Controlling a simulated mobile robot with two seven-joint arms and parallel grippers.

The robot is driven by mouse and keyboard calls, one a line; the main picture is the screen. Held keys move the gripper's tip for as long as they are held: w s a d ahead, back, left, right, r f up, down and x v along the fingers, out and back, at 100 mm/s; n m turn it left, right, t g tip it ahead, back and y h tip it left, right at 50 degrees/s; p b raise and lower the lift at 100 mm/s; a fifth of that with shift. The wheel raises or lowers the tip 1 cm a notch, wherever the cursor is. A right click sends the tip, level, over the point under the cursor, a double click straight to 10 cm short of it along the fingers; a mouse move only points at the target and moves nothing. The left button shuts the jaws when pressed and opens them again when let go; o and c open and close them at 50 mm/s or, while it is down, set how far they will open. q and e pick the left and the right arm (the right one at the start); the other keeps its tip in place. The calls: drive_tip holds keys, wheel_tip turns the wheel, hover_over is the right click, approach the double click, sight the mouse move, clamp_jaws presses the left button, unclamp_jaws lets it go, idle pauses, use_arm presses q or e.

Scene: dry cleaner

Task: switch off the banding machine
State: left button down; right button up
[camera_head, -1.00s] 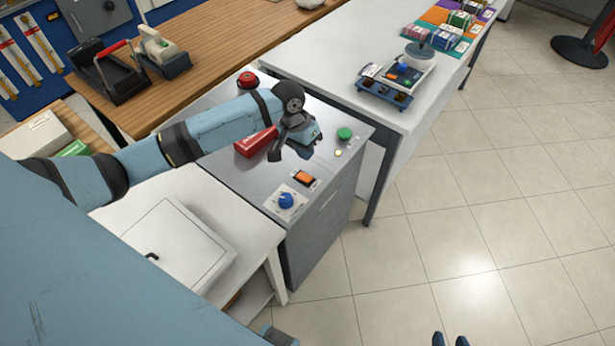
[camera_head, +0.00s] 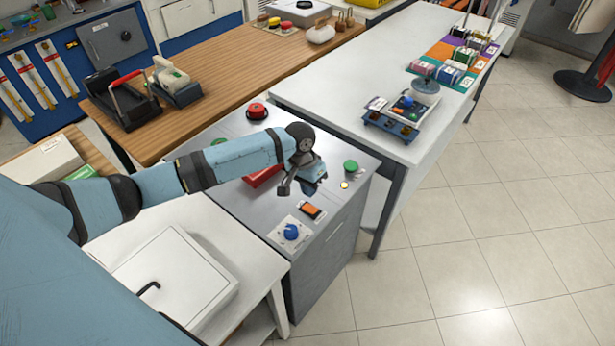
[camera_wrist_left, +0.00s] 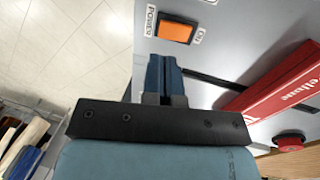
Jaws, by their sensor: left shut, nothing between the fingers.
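The banding machine (camera_head: 335,215) is a grey cabinet with controls on its top. Its orange power switch (camera_head: 310,211) is near the front edge, beside a blue knob (camera_head: 291,232). In the left wrist view the orange switch (camera_wrist_left: 175,28) lies just beyond the fingertips, with "POWER" and "ON" labels by it. My left gripper (camera_head: 298,188) is over the top, just behind the switch in the head view. Its blue fingers (camera_wrist_left: 162,62) are shut and empty. I cannot tell whether they touch the panel. My right gripper is out of view.
A red block (camera_wrist_left: 275,85) lies on the machine top, partly hidden by my arm in the head view. A green button (camera_head: 350,166) and a red button (camera_head: 257,111) stand on the top. A white table (camera_head: 365,60) adjoins behind.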

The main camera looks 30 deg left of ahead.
sight(311, 211)
use_arm(q)
drive_tip(key=f, duration=0.2)
drive_tip(key=d+f, duration=0.1)
drive_tip(key=f, duration=0.4)
drive_tip(key=shift+s+d+f, duration=0.1)
drive_tip(key=shift+d+f, duration=0.1)
drive_tip(key=shift+f, duration=0.05)
drive_tip(key=shift+p, duration=0.3)
drive_tip(key=shift+d+p, duration=0.15)
drive_tip(key=shift+p, duration=0.3)
drive_tip(key=shift+f+y, duration=0.25)
drive_tip(key=shift+y, duration=0.05)
drive_tip(key=shift+a+r+p, duration=0.4)
drive_tip(key=shift+a+p, duration=0.1)
drive_tip(key=shift+a, duration=0.25)
